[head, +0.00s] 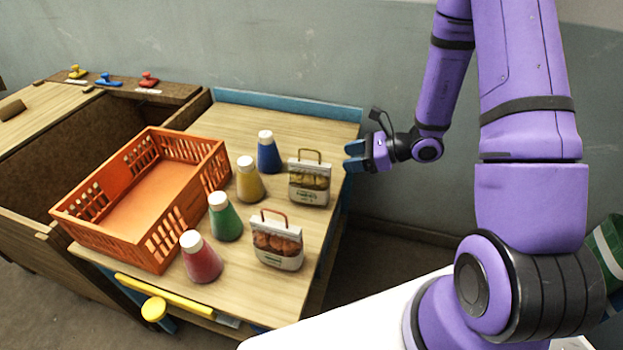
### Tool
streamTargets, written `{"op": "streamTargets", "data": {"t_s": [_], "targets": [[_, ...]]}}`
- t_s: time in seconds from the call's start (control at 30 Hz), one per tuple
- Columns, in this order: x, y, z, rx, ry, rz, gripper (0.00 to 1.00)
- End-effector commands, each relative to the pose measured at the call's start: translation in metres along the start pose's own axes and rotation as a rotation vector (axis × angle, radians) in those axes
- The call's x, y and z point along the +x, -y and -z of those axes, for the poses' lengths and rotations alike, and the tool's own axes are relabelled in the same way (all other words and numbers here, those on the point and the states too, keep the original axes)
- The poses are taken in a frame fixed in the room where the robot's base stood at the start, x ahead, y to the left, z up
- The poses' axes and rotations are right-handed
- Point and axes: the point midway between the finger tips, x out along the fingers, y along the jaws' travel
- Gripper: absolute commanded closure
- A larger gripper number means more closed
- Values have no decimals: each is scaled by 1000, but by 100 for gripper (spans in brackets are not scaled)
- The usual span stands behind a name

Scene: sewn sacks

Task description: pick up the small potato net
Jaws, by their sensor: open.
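Two small bags with loop handles stand upright on the wooden table. The front bag (277,246) has a reddish-brown handle and shows brown, round, potato-like contents above a pale label. The label print is too small to read, so I cannot tell for sure which is the potato net. My gripper (352,156) is open and empty, with blue fingertips pointing left. In the picture it is up and to the right of the back bag, near the table's right edge, touching neither bag.
An empty orange crate (190,217) is further left. A blue ledge (290,104) runs along the table's back. Bare tabletop lies behind the blue cone.

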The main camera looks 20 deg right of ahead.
Motion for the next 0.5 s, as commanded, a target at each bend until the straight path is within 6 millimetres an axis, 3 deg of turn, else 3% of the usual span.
{"op": "streamTargets", "data": {"t_s": [0.1,0.23,0.5], "targets": [[2,4,18,57,-2,40,46],[7,6,24,76,-2,56,46],[44,8,24,75,-2,54,46]]}}
